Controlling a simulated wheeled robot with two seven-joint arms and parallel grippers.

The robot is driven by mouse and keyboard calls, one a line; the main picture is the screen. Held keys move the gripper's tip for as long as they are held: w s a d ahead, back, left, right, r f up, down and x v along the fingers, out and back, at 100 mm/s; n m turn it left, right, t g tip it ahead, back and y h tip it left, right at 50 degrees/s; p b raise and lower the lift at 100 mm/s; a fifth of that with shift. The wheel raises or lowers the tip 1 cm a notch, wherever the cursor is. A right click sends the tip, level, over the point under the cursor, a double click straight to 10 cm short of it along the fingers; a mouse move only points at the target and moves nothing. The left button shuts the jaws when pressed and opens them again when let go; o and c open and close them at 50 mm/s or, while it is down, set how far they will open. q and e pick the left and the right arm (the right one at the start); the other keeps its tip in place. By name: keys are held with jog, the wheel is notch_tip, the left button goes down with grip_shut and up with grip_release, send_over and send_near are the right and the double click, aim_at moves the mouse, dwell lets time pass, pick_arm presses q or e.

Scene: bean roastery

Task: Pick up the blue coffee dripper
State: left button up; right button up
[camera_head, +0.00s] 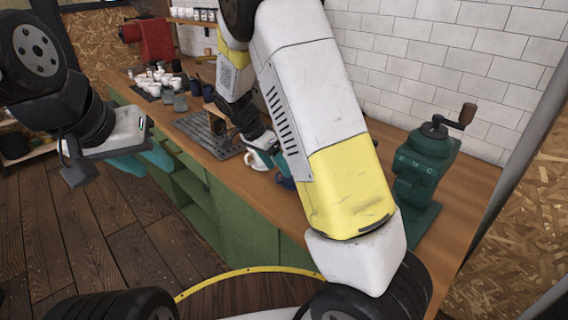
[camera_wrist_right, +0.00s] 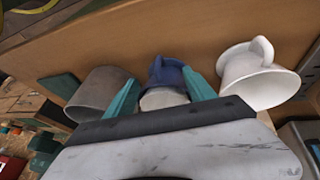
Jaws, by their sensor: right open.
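The blue coffee dripper (camera_wrist_right: 172,70) shows in the right wrist view between the two teal fingers of my right gripper (camera_wrist_right: 162,95), which is open. A pale round shape (camera_wrist_right: 163,99) shows at the dripper's near end; I cannot tell if it is part of it. In the head view a bit of the blue dripper (camera_head: 286,183) shows on the counter beside my right arm, which hides most of it. My left gripper (camera_head: 148,160) hangs out over the floor at the left, clear of the counter; its finger gap is unclear.
A white cup-shaped piece with a handle (camera_wrist_right: 255,78) and a grey cup (camera_wrist_right: 97,92) flank the dripper closely. A green grinder (camera_head: 424,165) stands right on the counter (camera_head: 458,205). A slatted tray (camera_head: 207,133) and several cups lie further back.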

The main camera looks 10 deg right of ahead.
jog(key=shift+x, duration=1.5)
grip_shut()
jog(key=shift+s, duration=0.1)
jog(key=shift+s, duration=0.1)
